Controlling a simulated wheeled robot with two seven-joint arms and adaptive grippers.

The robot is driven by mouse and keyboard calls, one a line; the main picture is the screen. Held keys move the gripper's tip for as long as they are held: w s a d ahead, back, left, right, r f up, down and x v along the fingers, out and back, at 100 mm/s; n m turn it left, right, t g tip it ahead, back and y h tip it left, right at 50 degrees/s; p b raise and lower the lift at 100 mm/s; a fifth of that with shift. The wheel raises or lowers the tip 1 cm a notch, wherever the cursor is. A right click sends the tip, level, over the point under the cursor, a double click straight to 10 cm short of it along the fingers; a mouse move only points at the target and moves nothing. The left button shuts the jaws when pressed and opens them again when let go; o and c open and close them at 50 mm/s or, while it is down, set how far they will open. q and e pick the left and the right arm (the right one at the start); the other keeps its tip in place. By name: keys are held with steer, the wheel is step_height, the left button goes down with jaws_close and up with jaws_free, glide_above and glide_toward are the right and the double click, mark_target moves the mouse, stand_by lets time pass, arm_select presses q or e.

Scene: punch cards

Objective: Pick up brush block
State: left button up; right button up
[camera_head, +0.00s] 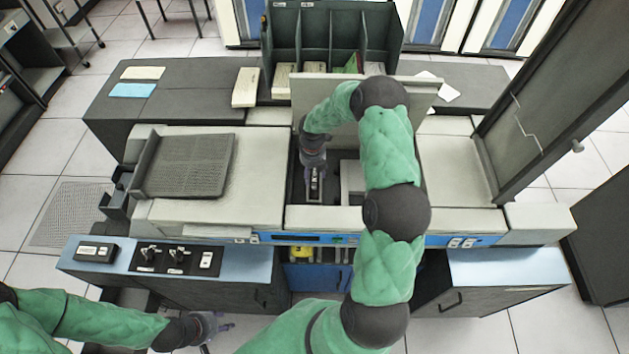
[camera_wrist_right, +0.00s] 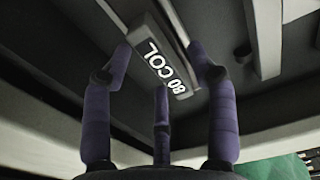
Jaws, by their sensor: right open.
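The brush block (camera_wrist_right: 162,62), a grey bar marked "80 COL", lies in the dark recess of the machine. In the head view the brush block (camera_head: 315,184) shows just below my right gripper (camera_head: 313,163). In the right wrist view my right gripper (camera_wrist_right: 160,72) is open, with purple fingers spread on either side of the block's near end and a third finger below it. I cannot tell whether any finger touches the block. My left gripper (camera_head: 212,328) is low at the left, away from the block, and its opening is unclear.
The card machine (camera_head: 250,175) has pale walls around the recess and a raised lid (camera_head: 425,92) behind it. A ridged tray (camera_head: 187,166) sits at the left. A dark divided rack (camera_head: 333,30) stands behind. A tall dark panel (camera_head: 560,80) rises at the right.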

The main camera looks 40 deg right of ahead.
steer(key=shift+f, duration=0.9)
jaws_close()
steer(key=shift+r, duration=0.15)
